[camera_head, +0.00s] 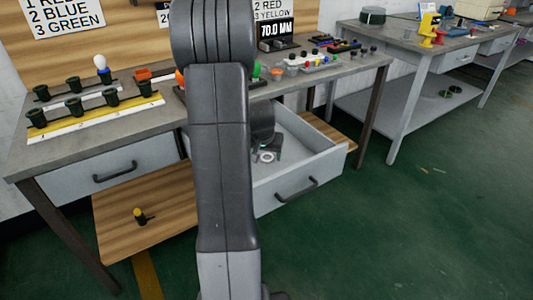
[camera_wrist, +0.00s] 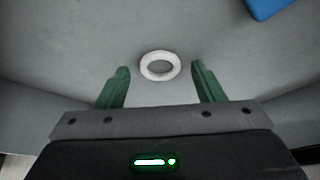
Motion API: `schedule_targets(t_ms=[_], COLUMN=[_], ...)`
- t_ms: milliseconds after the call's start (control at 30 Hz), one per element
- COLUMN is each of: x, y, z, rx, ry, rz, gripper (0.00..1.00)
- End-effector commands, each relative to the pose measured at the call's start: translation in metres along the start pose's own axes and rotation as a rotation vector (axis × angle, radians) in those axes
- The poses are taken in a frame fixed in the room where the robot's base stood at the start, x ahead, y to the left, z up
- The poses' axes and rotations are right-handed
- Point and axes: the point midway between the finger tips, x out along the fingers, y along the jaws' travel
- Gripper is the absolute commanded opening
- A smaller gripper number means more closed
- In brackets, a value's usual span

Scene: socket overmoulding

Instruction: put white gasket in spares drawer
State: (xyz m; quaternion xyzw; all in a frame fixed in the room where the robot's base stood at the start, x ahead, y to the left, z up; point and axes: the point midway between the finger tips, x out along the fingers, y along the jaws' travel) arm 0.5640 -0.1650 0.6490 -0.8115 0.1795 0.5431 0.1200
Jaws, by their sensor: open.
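The white gasket (camera_wrist: 143,66) is a small ring lying flat on the grey floor of the open drawer; it also shows in the head view (camera_head: 262,158). My gripper (camera_wrist: 160,78) is open, with its two green fingers apart on either side of the near edge of the gasket; neither finger appears to touch it. In the head view my gripper (camera_head: 268,154) is inside the drawer, partly hidden by my arm. The open drawer (camera_head: 328,160) is pulled out from under the workbench, its front and handle showing.
A blue object (camera_wrist: 268,7) lies in the drawer at the upper right of the wrist view. The drawer walls surround my gripper. The workbench top (camera_head: 60,148) holds racks, sockets and small coloured parts. A lower wooden shelf (camera_head: 115,220) holds a yellow-topped part. A second bench (camera_head: 375,40) stands to the right.

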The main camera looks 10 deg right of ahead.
Motion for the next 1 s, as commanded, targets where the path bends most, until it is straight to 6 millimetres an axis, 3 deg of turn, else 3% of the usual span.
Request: schedule_targets(t_ms=[500,700,1000], x=[-0.102,-0.119,-0.120], y=[0.000,0.000,0.000], z=[-0.001,0.000,0.000], rx=[0.001,0.000,0.000], ry=[0.003,0.001,0.000], rz=[-0.001,0.000,0.000], gripper=[0.62,0.62,0.62])
